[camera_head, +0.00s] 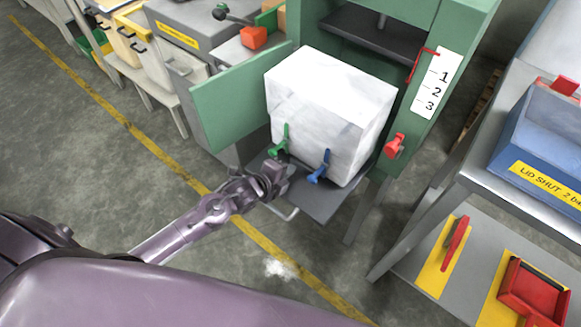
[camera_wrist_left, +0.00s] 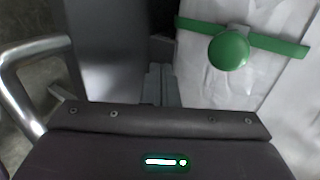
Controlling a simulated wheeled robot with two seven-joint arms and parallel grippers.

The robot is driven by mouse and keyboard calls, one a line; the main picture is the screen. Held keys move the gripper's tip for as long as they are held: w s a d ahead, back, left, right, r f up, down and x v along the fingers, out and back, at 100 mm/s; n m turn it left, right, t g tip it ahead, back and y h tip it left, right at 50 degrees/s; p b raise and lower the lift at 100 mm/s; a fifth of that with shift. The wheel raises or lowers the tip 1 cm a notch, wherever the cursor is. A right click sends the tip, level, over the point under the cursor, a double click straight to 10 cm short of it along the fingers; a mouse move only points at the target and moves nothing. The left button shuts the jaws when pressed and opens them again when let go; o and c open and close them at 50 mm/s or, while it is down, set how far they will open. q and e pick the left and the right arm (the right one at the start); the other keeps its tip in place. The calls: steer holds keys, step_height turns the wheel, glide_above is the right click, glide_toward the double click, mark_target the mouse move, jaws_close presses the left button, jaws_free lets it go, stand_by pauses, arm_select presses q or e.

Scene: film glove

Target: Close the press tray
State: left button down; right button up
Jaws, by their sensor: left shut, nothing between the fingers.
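The press (camera_head: 460,50) is a green frame with a 1-2-3 scale on its right post. Its grey tray (camera_head: 322,203) is out at the front, with a bent metal handle (camera_head: 292,214). A white wrapped block (camera_head: 330,105) stands on the tray and carries a green clamp (camera_head: 281,141) and a blue clamp (camera_head: 320,168). My left gripper (camera_head: 284,172) is shut and empty at the tray's front left, close to the block. In the wrist view the handle (camera_wrist_left: 30,62) is left of the fingers (camera_wrist_left: 162,84) and the green knob (camera_wrist_left: 229,51) is right. I cannot tell whether they touch the tray.
A green door panel (camera_head: 240,92) stands open left of the block. A red handle (camera_head: 395,145) is on the press's right post. A grey bench (camera_head: 480,185) with a blue box (camera_head: 545,140) stands at right. Bare floor with a yellow line lies in front.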

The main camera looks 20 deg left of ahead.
arm_select(q)
steer(key=shift+w+d, duration=0.25)
steer(key=shift+w, duration=0.35)
arm_select(e)
steer(key=shift+w+a, duration=0.1)
steer(key=shift+a, duration=0.35)
arm_select(q)
steer(key=shift+w, duration=0.1)
